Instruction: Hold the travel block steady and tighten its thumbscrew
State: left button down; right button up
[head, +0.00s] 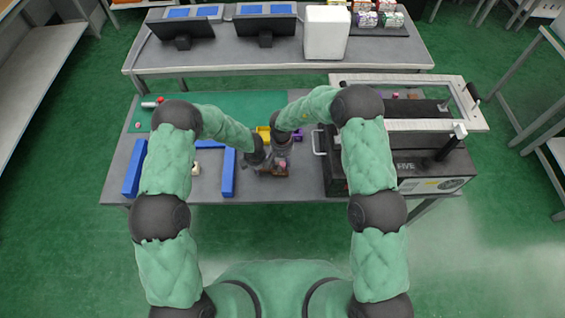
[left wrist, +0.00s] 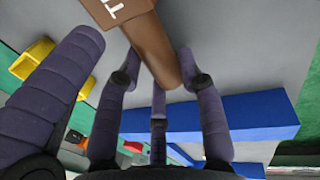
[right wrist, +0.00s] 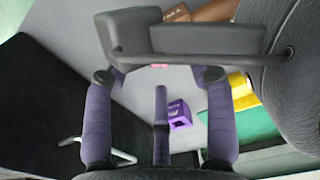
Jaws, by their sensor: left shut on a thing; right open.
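The travel block appears to be the brown piece (head: 281,172) low between my two grippers in the head view. In the left wrist view a brown block with white lettering (left wrist: 115,10) joins a rounded brown bar (left wrist: 155,50). My left gripper (left wrist: 158,85) is shut on that bar. My right gripper (right wrist: 160,85) is open, its fingers spread, close to the block; brown parts (right wrist: 205,10) show at the top of the right wrist view. A small pink spot (right wrist: 159,66) shows between its fingers. I cannot tell whether it is the thumbscrew.
Blue bars (head: 229,172) lie on the table left of the grippers. A yellow piece (head: 263,133) and a purple box (right wrist: 180,115) lie just behind. A large black machine with a metal handle (head: 320,142) stands close on the right. A green mat (head: 235,103) covers the back.

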aim_at(283, 165)
jog(key=shift+f, duration=1.3)
jog(key=shift+c, duration=0.3)
grip_shut()
jog(key=shift+m, duration=0.8)
jog(key=shift+o, duration=0.3)
grip_release()
